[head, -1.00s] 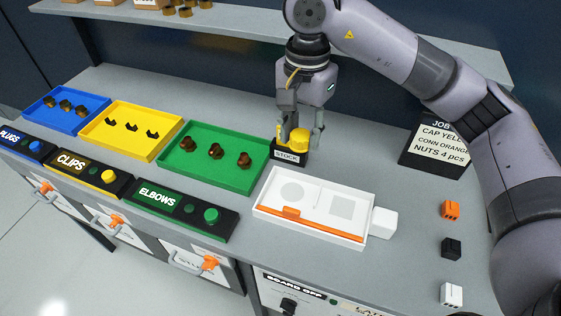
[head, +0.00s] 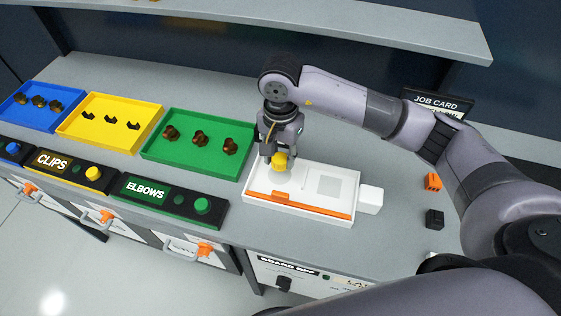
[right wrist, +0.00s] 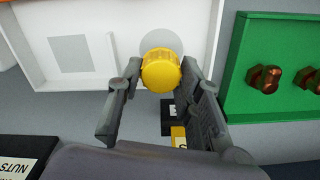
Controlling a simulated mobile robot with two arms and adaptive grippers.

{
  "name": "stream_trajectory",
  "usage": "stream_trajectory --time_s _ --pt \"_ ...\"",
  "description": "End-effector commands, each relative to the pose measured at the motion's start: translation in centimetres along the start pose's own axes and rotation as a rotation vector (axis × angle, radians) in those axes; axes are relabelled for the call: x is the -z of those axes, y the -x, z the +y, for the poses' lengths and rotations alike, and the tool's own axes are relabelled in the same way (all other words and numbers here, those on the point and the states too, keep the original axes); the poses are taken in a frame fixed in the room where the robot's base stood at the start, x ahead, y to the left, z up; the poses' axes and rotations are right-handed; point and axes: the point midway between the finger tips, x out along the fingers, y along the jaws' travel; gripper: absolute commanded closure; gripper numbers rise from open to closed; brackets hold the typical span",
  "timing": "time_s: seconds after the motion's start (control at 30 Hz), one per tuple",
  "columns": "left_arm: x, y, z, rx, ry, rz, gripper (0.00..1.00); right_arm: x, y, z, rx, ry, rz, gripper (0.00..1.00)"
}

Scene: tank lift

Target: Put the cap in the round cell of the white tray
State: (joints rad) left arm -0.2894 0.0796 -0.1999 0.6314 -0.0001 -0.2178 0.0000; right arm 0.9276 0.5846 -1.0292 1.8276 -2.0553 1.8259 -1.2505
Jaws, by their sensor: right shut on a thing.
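The yellow cap (head: 280,161) is in my right gripper (head: 275,158), held above the left part of the white tray (head: 325,211). In the right wrist view the ribbed cap (right wrist: 161,71) sits between the fingertips. The tray's round cell (right wrist: 160,38) is a pale grey disc just beyond the cap and partly hidden by it. A square cell (head: 328,185) lies to the right, and an orange bar (head: 298,205) runs along the tray's front. My left gripper is not in view.
A green tray (head: 175,152) with several brown elbows stands left of the white tray. A white block (head: 370,200) touches the tray's right side. Orange (head: 432,181) and black (head: 435,219) blocks lie further right. A job card (head: 435,103) stands behind.

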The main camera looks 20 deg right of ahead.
Motion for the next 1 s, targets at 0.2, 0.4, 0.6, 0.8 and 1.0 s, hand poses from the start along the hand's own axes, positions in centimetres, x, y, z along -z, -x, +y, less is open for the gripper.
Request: stream_trajectory --time_s 0.2,0.4,0.6,0.8,1.0 --pt "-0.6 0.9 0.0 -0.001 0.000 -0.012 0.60 -0.1 -2.7 0.1 -0.003 -0.001 -0.003 0.78" --pt "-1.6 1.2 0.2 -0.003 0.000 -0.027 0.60 0.0 -4.4 0.0 0.000 0.001 0.001 0.78" --pt "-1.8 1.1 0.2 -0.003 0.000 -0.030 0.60 0.0 -4.5 0.0 0.001 0.001 0.001 0.78" --pt "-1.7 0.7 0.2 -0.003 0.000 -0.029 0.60 0.0 -4.7 0.0 0.001 0.002 0.000 0.65" --pt "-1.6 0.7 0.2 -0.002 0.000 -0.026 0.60 0.0 -4.7 0.0 0.001 0.001 0.001 0.51"
